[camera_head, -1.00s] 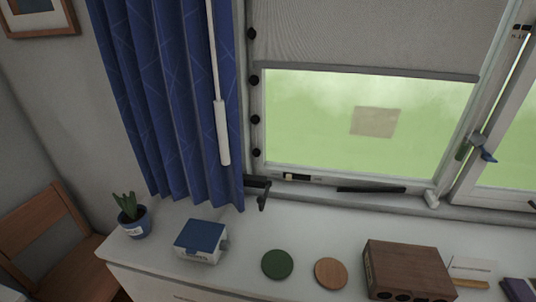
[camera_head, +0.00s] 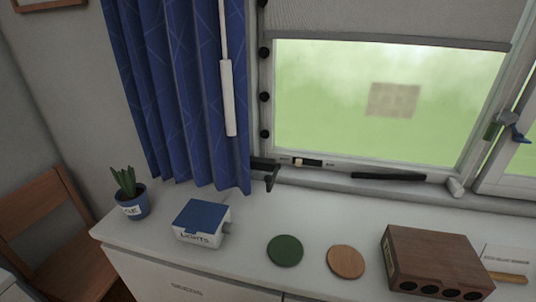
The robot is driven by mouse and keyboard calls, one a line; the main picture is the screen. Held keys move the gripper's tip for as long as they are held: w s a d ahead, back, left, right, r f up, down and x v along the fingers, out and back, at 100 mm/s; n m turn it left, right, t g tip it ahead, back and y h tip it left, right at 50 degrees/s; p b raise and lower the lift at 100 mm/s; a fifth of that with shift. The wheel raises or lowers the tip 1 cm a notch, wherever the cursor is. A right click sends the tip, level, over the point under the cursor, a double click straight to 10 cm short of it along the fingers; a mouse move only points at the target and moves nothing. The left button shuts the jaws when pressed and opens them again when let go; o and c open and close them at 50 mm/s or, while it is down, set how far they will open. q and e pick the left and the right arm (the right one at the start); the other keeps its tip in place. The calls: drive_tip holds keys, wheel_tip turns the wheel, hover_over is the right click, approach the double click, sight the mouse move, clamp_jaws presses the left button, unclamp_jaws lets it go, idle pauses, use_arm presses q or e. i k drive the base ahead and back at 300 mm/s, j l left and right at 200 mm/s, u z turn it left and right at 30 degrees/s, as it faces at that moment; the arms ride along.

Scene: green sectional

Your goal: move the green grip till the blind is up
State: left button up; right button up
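The grey blind (camera_head: 400,18) hangs partly down over the window, its straight bottom bar (camera_head: 400,42) crossing the upper part of the visible pane. A column of black beads (camera_head: 265,97) runs down the left window frame. A white wand (camera_head: 228,98) hangs in front of the blue curtain. The blind's top is out of view. Neither of my grippers shows.
On the white cabinet top stand a potted plant (camera_head: 131,200), a blue-lidded box (camera_head: 200,222), a green disc (camera_head: 285,250), a wooden disc (camera_head: 346,262) and a brown box with holes (camera_head: 432,262). A black bracket (camera_head: 267,176) juts out at the sill's left end.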

sight(494, 126)
drive_tip(key=z, duration=1.4)
